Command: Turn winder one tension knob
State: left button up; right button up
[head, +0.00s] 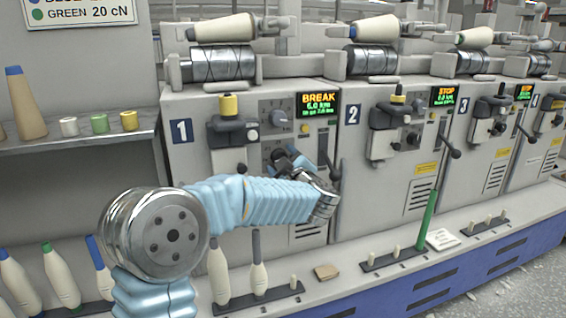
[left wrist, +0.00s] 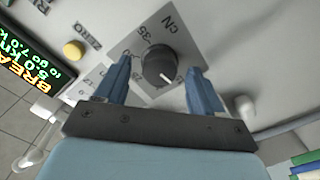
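Winder one (head: 198,170), marked with a blue 1, stands at the left of the row. In the left wrist view its tension knob (left wrist: 160,66) is black and round, on a grey dial plate marked cN, with a pale pointer line toward the lower right. My left gripper (left wrist: 160,85) is open, one blue finger on each side of the knob, with visible gaps. In the head view my left gripper (head: 284,158) is in front of the lower panel of winder one and hides part of the dial there. My right gripper is not in view.
The winder one display (head: 318,104) reads BREAK. An upper knob (head: 278,118) and a yellow button (head: 304,129) are close by. A black lever (head: 326,160) stands just right of my gripper. A shelf (head: 85,143) with cones is at the left.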

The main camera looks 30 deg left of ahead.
pick_arm(q)
jog(key=v, duration=1.3)
jog(key=shift+s+d, duration=0.25)
jog(key=shift+s, duration=0.05)
